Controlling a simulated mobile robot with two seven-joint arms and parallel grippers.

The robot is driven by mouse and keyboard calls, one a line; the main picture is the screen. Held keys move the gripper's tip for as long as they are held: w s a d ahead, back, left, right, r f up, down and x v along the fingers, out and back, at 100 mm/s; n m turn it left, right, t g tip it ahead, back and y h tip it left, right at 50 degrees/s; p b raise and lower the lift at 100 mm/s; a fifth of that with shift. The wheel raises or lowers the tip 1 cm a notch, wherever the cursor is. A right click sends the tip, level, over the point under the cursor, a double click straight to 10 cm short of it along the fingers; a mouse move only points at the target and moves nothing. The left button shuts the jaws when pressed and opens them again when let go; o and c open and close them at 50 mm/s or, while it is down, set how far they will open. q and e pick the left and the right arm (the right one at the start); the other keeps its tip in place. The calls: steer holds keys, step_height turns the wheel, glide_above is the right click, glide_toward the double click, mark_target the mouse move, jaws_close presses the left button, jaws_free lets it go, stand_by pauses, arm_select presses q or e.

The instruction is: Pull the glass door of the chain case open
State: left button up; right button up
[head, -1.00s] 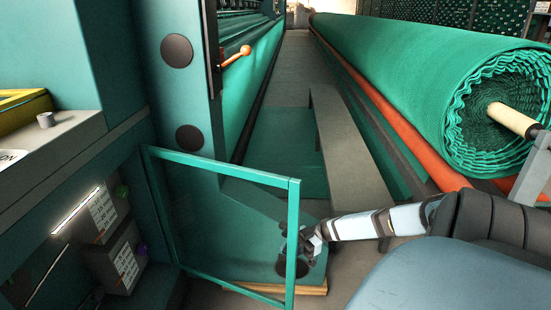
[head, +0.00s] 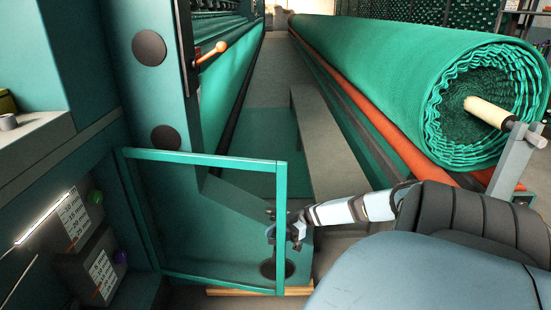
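The glass door (head: 200,157) of the chain case has a green frame around a clear pane. It stands swung out from the case, to the right of the case's open interior (head: 75,240). My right gripper (head: 272,232) is at the door's free upright edge, at about mid-height. The upright passes in front of part of it, and dark finger parts show through the pane. The fingers are small and partly hidden, so their grip on a handle or the frame cannot be made out. My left gripper is out of view.
Labelled boxes (head: 97,268) and a lit strip (head: 45,215) show inside the case. A green machine column (head: 160,90) stands behind the door. A large netting roll (head: 400,75) lies to the right. My grey-blue body fills the lower right.

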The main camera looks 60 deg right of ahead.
steer(key=shift+o, duration=0.4)
steer(key=shift+d, duration=0.1)
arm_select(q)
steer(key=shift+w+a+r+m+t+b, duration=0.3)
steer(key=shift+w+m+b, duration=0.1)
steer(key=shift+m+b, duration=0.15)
arm_select(e)
steer(key=v, duration=1.3)
steer(key=shift+d, duration=0.3)
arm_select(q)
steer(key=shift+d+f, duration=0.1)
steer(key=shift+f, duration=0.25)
arm_select(e)
steer(key=shift+s, duration=0.1)
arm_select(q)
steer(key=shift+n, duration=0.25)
